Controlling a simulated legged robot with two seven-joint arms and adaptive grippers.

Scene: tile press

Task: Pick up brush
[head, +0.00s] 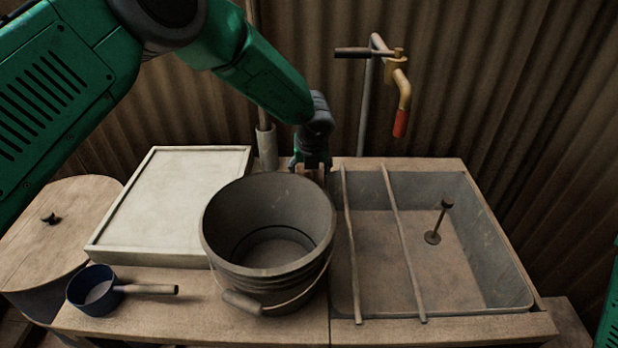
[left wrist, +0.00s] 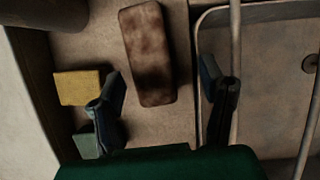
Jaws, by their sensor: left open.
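A brown, mottled, oblong block that looks like the brush (left wrist: 150,58) lies on the wooden counter in the left wrist view. My left gripper (left wrist: 163,92) is open, with one finger to the left of the block's near end and the other to its right, over the basin rim. No contact shows. In the head view my left gripper (head: 311,164) points down behind the bucket, at the counter's back edge; the bucket largely hides what lies there. My right gripper is not in view.
A yellow block (left wrist: 83,88) and a green block (left wrist: 87,141) lie left of the brush. A grey bucket (head: 268,281) stands in front. The basin (head: 455,250), with two rods across it, is right; a pale framed board (head: 175,195) is left. A tap (head: 396,65) rises behind.

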